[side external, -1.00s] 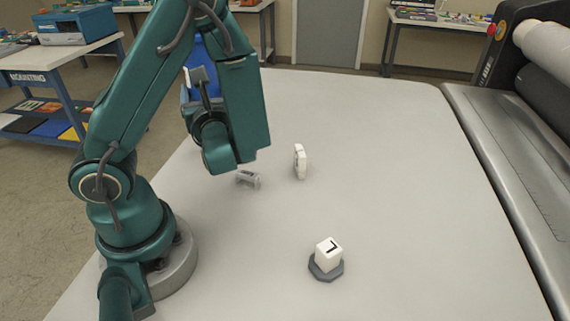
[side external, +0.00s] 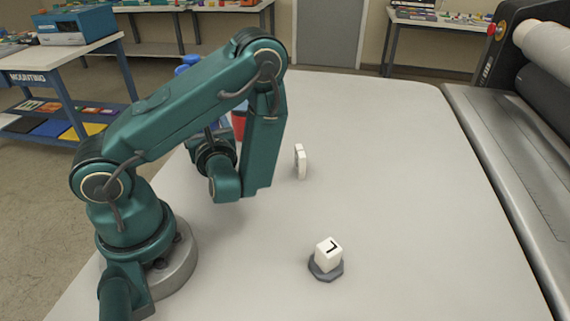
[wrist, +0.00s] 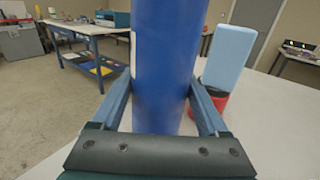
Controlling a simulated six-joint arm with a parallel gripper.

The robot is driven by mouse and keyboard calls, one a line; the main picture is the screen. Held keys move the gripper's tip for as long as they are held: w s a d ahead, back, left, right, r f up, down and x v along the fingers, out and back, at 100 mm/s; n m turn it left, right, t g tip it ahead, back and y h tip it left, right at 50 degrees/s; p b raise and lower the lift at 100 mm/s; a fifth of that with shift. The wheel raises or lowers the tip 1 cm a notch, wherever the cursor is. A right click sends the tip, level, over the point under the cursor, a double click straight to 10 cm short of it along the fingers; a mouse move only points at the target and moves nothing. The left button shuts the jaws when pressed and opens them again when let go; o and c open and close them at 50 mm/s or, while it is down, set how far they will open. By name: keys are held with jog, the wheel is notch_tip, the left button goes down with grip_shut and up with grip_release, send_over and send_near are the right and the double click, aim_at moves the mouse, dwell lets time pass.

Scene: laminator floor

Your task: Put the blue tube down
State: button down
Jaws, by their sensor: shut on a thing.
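The blue tube (wrist: 165,50) stands large and upright in the middle of the wrist view. My gripper (wrist: 162,92) has a finger on each side of it and is shut on it. The tube's top runs out of the wrist view, and its lower end is hidden behind the gripper body. In the side view my arm is bent and hides the gripper and most of what it holds. I cannot tell there whether the tube's lower end touches the table (side external: 400,180).
A pale blue block (wrist: 230,55) stands at a red object (wrist: 220,101), right of the tube. A white upright piece (side external: 300,162) stands mid-table. A white cube marked 7 (side external: 328,252) sits on a dark base (side external: 326,268). The table's right half is clear, bounded by a machine (side external: 500,160).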

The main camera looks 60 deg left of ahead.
jog(key=shift+f, duration=0.8)
grip_release()
jog(key=shift+f, duration=0.2)
jog(key=shift+r, duration=0.2)
jog(key=s+d, duration=0.2)
jog(key=d, duration=0.9)
jog(key=shift+s+d, duration=0.2)
jog(key=shift+d, duration=0.2)
